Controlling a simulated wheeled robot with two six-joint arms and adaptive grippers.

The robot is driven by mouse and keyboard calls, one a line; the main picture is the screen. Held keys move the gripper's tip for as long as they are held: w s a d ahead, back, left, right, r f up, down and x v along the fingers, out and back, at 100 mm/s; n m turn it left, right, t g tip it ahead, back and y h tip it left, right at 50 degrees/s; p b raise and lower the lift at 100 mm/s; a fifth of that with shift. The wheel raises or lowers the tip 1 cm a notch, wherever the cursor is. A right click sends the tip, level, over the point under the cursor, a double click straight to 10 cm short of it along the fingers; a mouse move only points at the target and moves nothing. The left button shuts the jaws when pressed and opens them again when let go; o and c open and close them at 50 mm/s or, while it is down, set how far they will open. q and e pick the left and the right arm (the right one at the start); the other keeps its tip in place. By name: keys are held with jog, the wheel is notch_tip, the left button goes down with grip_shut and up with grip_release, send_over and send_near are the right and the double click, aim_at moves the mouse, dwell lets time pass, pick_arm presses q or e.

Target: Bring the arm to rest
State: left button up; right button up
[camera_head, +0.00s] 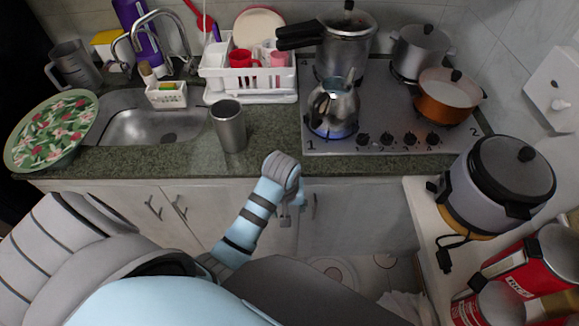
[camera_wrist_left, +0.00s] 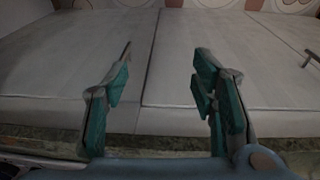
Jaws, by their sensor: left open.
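My left arm rises from the bottom of the head view and bends at a grey joint in front of the counter's edge. Its gripper (camera_head: 289,216) is small and partly hidden there, in front of the lower cabinets. In the left wrist view, the left gripper's two green-padded fingers (camera_wrist_left: 162,75) stand wide apart with nothing between them. Pale cabinet doors (camera_wrist_left: 210,55) fill the background behind them. My right gripper is not in view.
The granite counter (camera_head: 180,164) holds a steel cup (camera_head: 229,127), a dish rack (camera_head: 251,97) and a floral plate (camera_head: 50,128). A kettle (camera_head: 334,108) stands over a blue flame on the stove (camera_head: 385,125). A rice cooker (camera_head: 497,180) and red tins (camera_head: 530,268) are at right.

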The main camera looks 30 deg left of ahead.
pick_arm(q)
jog(key=w+f+m+t, duration=0.3)
jog(key=w+f, duration=0.3)
jog(key=f, duration=0.1)
jog(key=s+a+f+m+b, duration=0.1)
jog(key=s+f, duration=0.4)
jog(key=f, duration=0.2)
jog(key=s+a+f+m, duration=0.1)
jog(key=s+f+m, duration=0.1)
jog(key=s+f, duration=0.5)
jog(key=s+a+f+g, duration=0.1)
jog(key=s+f, duration=0.2)
jog(key=s, duration=0.5)
jog(key=s+a+f+g+b, duration=0.1)
jog(key=s+f, duration=0.3)
jog(key=s, duration=0.5)
jog(key=s+a+f+g, duration=0.1)
jog(key=s+f, duration=0.2)
jog(key=s, duration=0.6)
jog(key=shift+s+f+m+g+b, duration=0.2)
jog(key=shift+f+m+g+b, duration=0.1)
jog(key=shift+m, duration=0.1)
